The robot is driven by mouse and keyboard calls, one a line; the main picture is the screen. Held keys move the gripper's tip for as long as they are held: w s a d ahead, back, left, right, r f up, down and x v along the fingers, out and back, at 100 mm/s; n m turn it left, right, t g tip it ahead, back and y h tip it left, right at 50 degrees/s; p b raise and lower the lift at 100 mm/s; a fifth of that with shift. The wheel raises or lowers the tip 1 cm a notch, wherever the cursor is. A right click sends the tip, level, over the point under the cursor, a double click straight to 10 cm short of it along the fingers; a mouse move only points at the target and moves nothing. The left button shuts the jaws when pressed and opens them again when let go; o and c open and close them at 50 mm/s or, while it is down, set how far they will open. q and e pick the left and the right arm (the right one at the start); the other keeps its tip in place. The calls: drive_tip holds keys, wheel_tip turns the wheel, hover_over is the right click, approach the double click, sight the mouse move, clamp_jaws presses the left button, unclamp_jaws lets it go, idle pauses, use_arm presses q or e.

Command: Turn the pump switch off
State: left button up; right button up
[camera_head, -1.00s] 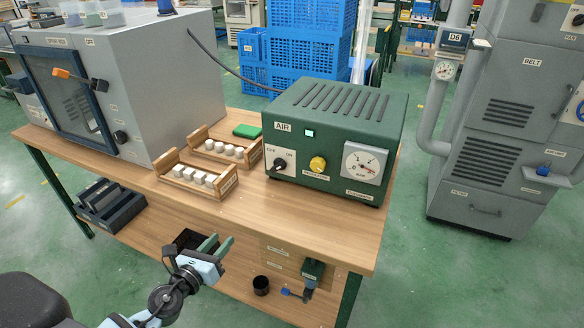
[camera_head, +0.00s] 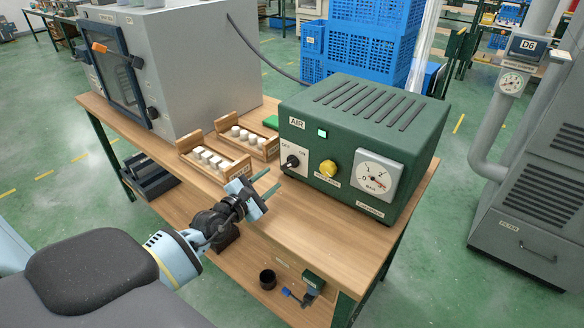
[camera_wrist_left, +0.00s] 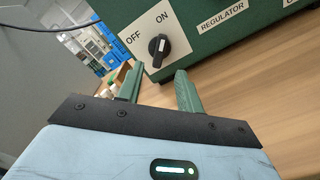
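The pump switch (camera_head: 292,161) is a black rotary knob on a white plate marked OFF and ON, at the left of the green air unit's front (camera_head: 350,150). In the left wrist view the knob (camera_wrist_left: 158,47) has its pale mark leaning toward ON. My left gripper (camera_head: 270,181) is open and empty, in front of and a little below-left of the switch, apart from it. In the left wrist view its two green fingers (camera_wrist_left: 158,85) are spread below the knob. My right gripper is not in view.
A green lamp (camera_head: 323,133) is lit on the unit, beside a yellow regulator knob (camera_head: 327,169) and a gauge (camera_head: 379,182). Wooden racks (camera_head: 212,162) with white pieces stand left of the unit, near the grey cabinet (camera_head: 190,70). The table front right (camera_head: 330,220) is clear.

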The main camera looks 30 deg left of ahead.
sight(286, 167)
use_arm(q)
drive_tip(key=shift+w+a, duration=0.1)
drive_tip(key=shift+w, duration=0.35)
drive_tip(key=w, duration=0.3)
drive_tip(key=w+b, duration=0.1)
drive_tip(key=w, duration=0.1)
drive_tip(key=shift+w+d+f, duration=0.1)
drive_tip(key=shift+d, duration=0.2)
drive_tip(key=shift+w, duration=0.8)
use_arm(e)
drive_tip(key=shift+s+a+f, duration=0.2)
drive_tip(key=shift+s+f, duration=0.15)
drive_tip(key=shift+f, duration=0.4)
use_arm(q)
drive_tip(key=shift+c, duration=0.5)
clamp_jaws()
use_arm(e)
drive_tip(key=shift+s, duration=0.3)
